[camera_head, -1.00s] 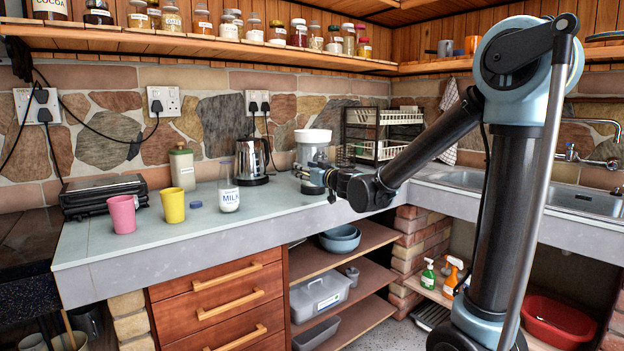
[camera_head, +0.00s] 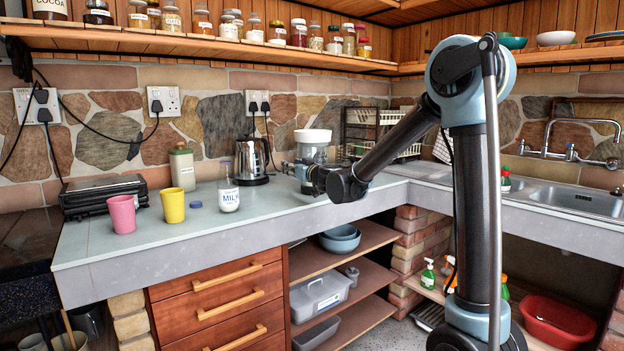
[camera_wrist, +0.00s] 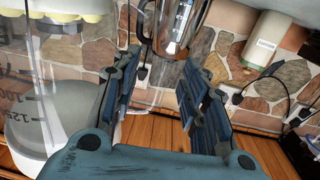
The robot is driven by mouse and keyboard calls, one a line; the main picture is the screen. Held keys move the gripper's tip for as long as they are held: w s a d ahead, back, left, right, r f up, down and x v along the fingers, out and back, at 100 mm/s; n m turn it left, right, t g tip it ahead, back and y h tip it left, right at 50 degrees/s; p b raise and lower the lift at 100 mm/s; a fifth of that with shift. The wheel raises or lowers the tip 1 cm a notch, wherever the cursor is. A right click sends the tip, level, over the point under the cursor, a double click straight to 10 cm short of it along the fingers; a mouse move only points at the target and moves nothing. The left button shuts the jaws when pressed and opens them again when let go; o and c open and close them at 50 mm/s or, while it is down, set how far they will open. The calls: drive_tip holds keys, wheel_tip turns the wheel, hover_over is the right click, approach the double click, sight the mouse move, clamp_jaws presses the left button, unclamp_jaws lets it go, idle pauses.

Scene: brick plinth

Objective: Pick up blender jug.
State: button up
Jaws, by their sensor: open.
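The blender jug (camera_head: 313,153), clear with a white top, stands on the counter right of the kettle in the head view. My arm partly covers its lower part. In the wrist view the clear jug (camera_wrist: 55,95) with dark measuring marks fills the left side, cut off by the frame edge. My gripper (camera_wrist: 165,65) is open and empty, and the jug lies to the left of its fingers, not between them. In the head view my gripper (camera_head: 291,167) is beside the jug's left side; contact cannot be told.
The steel kettle (camera_head: 251,161) stands close by on the left and shows beyond the fingers in the wrist view (camera_wrist: 178,22). A dish rack (camera_head: 372,130) stands behind. The front counter (camera_head: 270,217) is clear.

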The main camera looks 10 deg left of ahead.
drive_tip(key=shift+x, duration=1.25)
clamp_jaws()
